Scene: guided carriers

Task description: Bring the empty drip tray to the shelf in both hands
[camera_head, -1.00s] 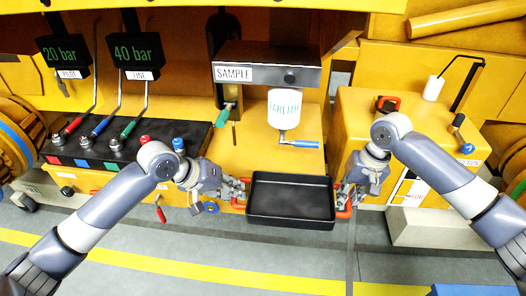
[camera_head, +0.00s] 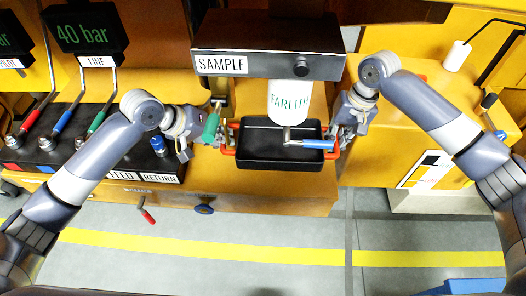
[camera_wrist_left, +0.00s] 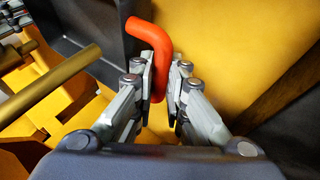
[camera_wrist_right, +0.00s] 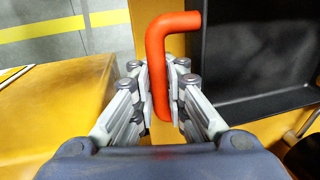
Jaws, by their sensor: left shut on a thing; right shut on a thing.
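The black drip tray (camera_head: 262,158) is level and looks empty, at or just above the yellow shelf (camera_head: 290,190), below the white FARLITH container (camera_head: 290,101) and its blue-handled tap (camera_head: 318,144). Whether it touches the shelf I cannot tell. My left gripper (camera_head: 222,143) is shut on the tray's left red handle, which shows in the left wrist view (camera_wrist_left: 150,38). My right gripper (camera_head: 340,138) is shut on the right red handle, which shows in the right wrist view (camera_wrist_right: 158,60). The tap hides part of the tray's interior.
The black SAMPLE box (camera_head: 270,45) overhangs the tray. A green-handled lever (camera_head: 211,126) hangs close to my left gripper. A black panel with coloured levers (camera_head: 70,150) stands at left. The floor (camera_head: 290,235) in front is clear.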

